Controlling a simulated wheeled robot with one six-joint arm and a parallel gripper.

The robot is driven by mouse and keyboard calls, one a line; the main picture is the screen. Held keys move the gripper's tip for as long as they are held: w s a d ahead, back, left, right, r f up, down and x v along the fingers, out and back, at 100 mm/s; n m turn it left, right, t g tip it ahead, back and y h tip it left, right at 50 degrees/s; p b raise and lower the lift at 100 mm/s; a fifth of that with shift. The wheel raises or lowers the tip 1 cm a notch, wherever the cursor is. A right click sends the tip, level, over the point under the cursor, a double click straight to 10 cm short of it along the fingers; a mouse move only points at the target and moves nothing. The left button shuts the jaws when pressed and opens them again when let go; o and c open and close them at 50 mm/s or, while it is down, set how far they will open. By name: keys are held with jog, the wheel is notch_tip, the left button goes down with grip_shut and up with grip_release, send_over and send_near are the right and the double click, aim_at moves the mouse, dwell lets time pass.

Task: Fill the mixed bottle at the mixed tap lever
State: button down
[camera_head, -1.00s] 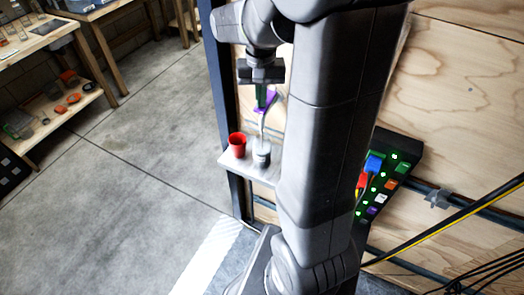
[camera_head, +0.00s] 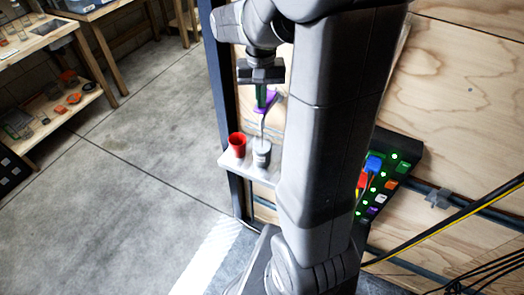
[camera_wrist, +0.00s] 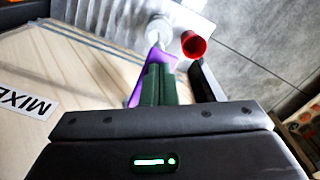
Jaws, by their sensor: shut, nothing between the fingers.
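The purple tap lever (camera_head: 268,103) is on the wooden wall above a small shelf. It also shows in the wrist view (camera_wrist: 138,90), beside my green fingertips. My gripper (camera_head: 261,95) points down at the lever, shut with nothing between its fingers; its tips (camera_wrist: 160,85) look close to or touching the lever, and I cannot tell which. A pale grey-white container (camera_head: 262,153), which seems to be the bottle, stands on the shelf below the lever. It also shows in the wrist view (camera_wrist: 158,30). A thin pale spout or stream runs down to it. Its fill level cannot be seen.
A red cup (camera_head: 237,145) stands on the shelf (camera_head: 228,163), left of the pale container. A label reading MIXED (camera_wrist: 22,101) is on the wall. A dark panel with coloured connectors (camera_head: 385,185) is at right, with cables below. Open floor lies left.

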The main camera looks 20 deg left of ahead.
dwell(0.3)
notch_tip(320, 180, up, 8)
jog(key=p, duration=0.7)
jog(key=shift+r, duration=0.25)
jog(key=shift+f, duration=0.1)
notch_tip(320, 180, down, 7)
jog(key=b, duration=0.5)
jog(key=shift+b, duration=0.3)
jog(key=shift+r, duration=0.2)
